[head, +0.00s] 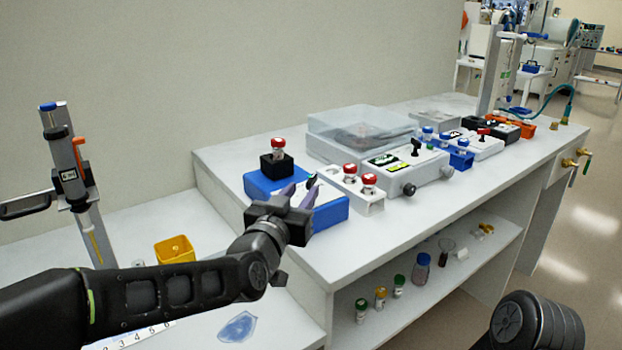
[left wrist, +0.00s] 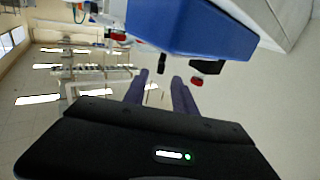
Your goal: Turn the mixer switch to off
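A blue box-shaped device with a pale top (head: 330,214), which I take for the mixer, stands at the near left end of the raised bench. A black block with a red-capped vial (head: 277,161) sits on it. A small black lever (head: 312,181), likely its switch, rises from the top; it also shows in the left wrist view (left wrist: 162,63). My left gripper (head: 298,192) is over the device, its two purple fingers apart and empty. In the left wrist view the lever appears just beyond the fingertips (left wrist: 160,78), near the gap. Contact cannot be told. My right gripper is out of view.
A white rack with red-capped vials (head: 375,200) stands close right of the mixer. Behind it are a grey device with a black lever (head: 405,175) and a clear-lidded box (head: 360,128). A yellow bin (head: 174,250) and a clamp stand (head: 75,175) are on the lower left.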

